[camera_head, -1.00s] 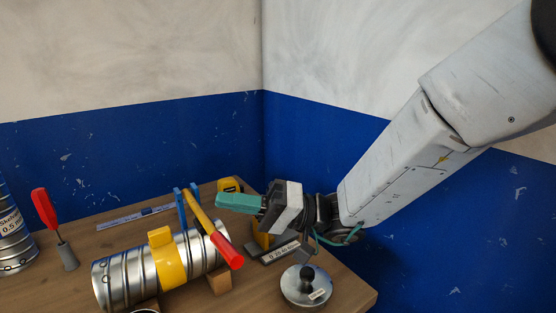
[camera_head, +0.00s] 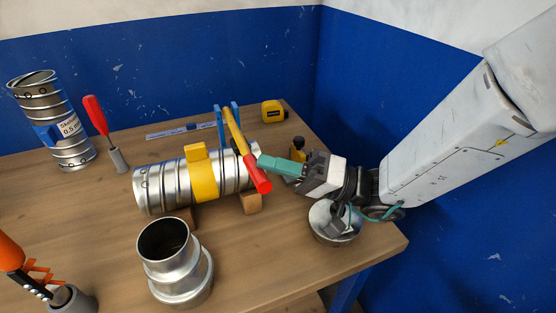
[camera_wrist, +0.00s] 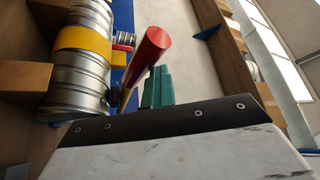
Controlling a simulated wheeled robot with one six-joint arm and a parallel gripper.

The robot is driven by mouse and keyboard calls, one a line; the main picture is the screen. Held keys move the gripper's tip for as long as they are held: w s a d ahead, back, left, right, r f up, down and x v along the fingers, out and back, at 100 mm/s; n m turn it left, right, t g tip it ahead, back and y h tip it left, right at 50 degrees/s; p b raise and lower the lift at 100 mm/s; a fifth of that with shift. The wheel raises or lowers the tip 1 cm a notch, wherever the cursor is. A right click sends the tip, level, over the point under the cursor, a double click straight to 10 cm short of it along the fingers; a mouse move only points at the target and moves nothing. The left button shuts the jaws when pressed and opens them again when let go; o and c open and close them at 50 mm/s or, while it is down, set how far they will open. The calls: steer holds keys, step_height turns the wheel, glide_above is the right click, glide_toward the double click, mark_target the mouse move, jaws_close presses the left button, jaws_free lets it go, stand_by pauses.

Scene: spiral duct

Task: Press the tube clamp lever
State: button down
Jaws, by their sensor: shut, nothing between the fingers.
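The tube clamp lever (camera_head: 243,143) is a yellow bar with a red grip (camera_head: 257,173), standing at a slant at the right end of a silver spiral duct (camera_head: 150,190). Blue clamp uprights (camera_head: 221,127) rise behind it. My gripper (camera_head: 264,162) has shut teal fingers, whose tips are right beside the lever near its red grip in the head view.
A yellow band (camera_head: 203,178) circles the duct, which rests on wooden blocks (camera_head: 250,203). A metal reducer (camera_head: 177,262) stands in front. A round metal lid (camera_head: 333,222) sits under my wrist. A red-handled tool (camera_head: 101,125) and labelled duct (camera_head: 52,120) stand left.

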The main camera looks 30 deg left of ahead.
steer(key=shift+s+d+f, duration=0.1)
steer(key=shift+s+f, duration=0.1)
steer(key=shift+f, duration=0.5)
step_height(320, 180, up, 5)
steer(key=w, duration=0.1)
steer(key=w+d+f, duration=0.4)
steer(key=w+d, duration=0.2)
steer(key=shift+w+f, duration=0.3)
steer(key=shift+f, duration=0.1)
steer(key=s+d+r+m+h, duration=0.1)
steer(key=s+d+r+h, duration=0.1)
steer(key=s+d+h, duration=0.35)
steer(key=s+d+r+h, duration=0.2)
steer(key=s+d+h, duration=0.1)
steer(key=d, duration=0.6)
steer(key=s+d+m+t+h, duration=0.1)
steer(key=d+m+t+h, duration=0.2)
steer(key=d, duration=0.5)
steer(key=s+d+m+t+h, duration=0.2)
steer(key=d+m+t+h, duration=0.1)
steer(key=d, duration=0.6)
steer(key=s+d+f+m+t+h, duration=0.1)
steer(key=d+m+t+h, duration=0.2)
steer(key=d, duration=0.5)
steer(key=shift+s+d+m+t+h, duration=0.4)
steer(key=shift+t+h, duration=0.2)
steer(key=shift+h, duration=0.45)
